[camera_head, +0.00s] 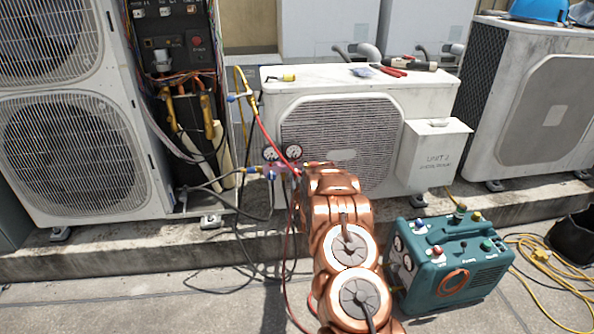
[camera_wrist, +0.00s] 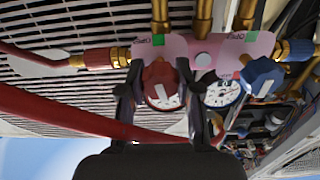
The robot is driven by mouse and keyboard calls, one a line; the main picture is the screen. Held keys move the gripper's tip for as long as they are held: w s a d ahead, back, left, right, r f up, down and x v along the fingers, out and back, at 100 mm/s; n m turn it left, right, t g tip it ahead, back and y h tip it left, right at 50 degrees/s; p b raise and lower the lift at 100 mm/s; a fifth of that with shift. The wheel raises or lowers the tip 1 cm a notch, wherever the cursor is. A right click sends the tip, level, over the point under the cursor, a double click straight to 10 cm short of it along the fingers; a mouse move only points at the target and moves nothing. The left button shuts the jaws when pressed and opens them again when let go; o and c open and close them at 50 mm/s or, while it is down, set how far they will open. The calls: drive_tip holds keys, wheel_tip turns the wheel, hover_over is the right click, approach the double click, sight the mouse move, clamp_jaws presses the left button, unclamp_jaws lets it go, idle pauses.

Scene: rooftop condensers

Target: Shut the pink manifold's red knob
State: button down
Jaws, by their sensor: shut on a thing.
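The pink manifold (camera_wrist: 204,48) fills the upper middle of the wrist view. It carries a red knob (camera_wrist: 160,76) with a pale mark, a blue knob (camera_wrist: 262,75) and a gauge (camera_wrist: 222,93) between them. Green labels, one seeming to read OPEN, sit above the knobs. My gripper (camera_wrist: 158,86) is shut on the red knob, one finger on each side of it. In the head view the manifold (camera_head: 282,167) hangs before the middle condenser, with its two gauges (camera_head: 282,153) showing. My arm hides the red knob and most of my gripper there.
A red hose (camera_wrist: 80,115) crosses close under my fingers in the wrist view. The middle condenser (camera_head: 430,99) stands right behind the manifold, on a concrete ledge. An opened unit with wiring (camera_head: 188,70) is at left. A teal recovery machine (camera_head: 455,264) and yellow cable (camera_head: 540,252) lie right of my arm.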

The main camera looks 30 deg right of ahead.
drive_tip(key=shift+m+p, duration=0.35)
drive_tip(key=shift+m, duration=0.85)
drive_tip(key=c, duration=0.8)
unclamp_jaws()
drive_tip(key=shift+v, duration=6.05)
